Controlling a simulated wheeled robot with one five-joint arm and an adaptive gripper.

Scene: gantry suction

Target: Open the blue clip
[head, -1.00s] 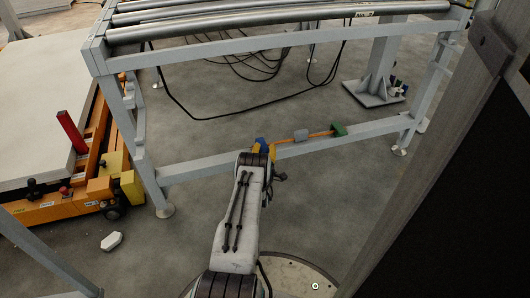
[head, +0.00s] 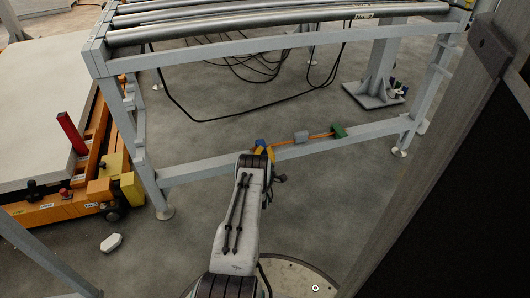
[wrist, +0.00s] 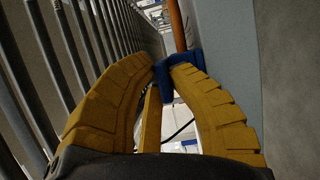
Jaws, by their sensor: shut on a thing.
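The blue clip (head: 262,143) is on the lower rail of the conveyor frame, at the left end of an orange cable (head: 290,140) in the head view. In the wrist view the blue clip (wrist: 184,72) is at the tips of my yellow fingers. My gripper (wrist: 165,68) is shut on the clip, with the right fingertip overlapping it. The orange cable (wrist: 177,25) runs away from the clip. In the head view my arm hides most of the gripper. I cannot tell whether the clip's lid has lifted.
Rollers (head: 280,27) lie above. An orange cart (head: 75,200) stands left, and a dark panel (head: 460,190) stands close at right. Black cables hang behind the rail.

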